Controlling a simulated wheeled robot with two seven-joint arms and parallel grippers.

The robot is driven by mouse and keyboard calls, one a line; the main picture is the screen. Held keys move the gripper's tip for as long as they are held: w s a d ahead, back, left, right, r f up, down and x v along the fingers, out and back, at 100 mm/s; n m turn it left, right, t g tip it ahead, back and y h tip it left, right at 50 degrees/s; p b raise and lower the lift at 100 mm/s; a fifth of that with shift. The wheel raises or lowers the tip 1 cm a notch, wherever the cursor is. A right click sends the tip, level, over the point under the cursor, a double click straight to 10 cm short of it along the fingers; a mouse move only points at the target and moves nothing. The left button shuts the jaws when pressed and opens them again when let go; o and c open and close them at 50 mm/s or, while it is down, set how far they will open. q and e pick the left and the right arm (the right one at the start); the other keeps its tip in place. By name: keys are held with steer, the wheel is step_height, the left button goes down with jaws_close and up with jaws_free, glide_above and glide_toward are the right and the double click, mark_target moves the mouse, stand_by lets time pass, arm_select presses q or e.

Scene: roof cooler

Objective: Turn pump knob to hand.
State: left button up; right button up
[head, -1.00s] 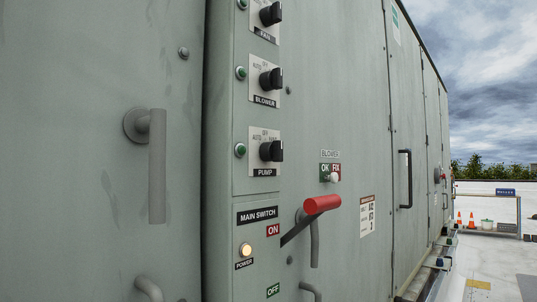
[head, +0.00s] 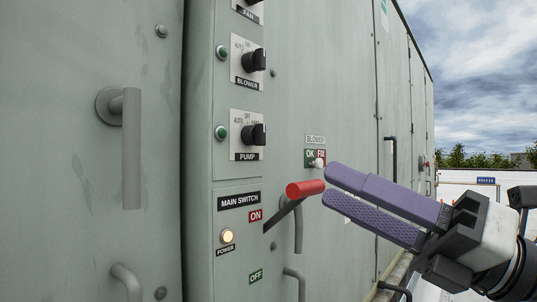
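The black pump knob (head: 254,135) sits on a white plate (head: 240,141) labelled PUMP, with AUTO, OFF and HAND marks above it. I see it at a slant and cannot tell clearly which mark it points to. A green lamp (head: 221,133) is left of the plate. My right gripper (head: 328,186) comes in from the right with two purple fingers spread apart and nothing between them. Its tips are right of and below the pump knob, apart from it, and near the red lever grip in the picture. My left gripper is not in view.
The blower knob (head: 254,61) is above the pump knob. Below are the red-gripped main switch lever (head: 305,188), raised by ON, and a lit power lamp (head: 227,236). A white-tipped blower OK/FIX switch (head: 318,163) is close to my fingertips. A door handle (head: 131,148) stands out at left.

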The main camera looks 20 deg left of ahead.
step_height(320, 180, up, 4)
steer(key=s+a+n+h, duration=0.2)
steer(key=n+h, duration=0.1)
steer(key=n, duration=0.1)
steer(key=n+t+h, duration=0.1)
steer(key=t+h, duration=0.1)
steer(key=t, duration=0.1)
glide_toward(264, 131)
steer(key=p+x, duration=0.2)
steer(key=x, duration=0.6)
steer(key=shift+r, duration=0.15)
steer(key=shift+w+a+p, duration=0.2)
steer(key=shift+a+p, duration=0.1)
steer(key=shift+a, duration=0.3)
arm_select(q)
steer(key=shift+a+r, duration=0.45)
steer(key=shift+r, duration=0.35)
arm_select(e)
jaws_close()
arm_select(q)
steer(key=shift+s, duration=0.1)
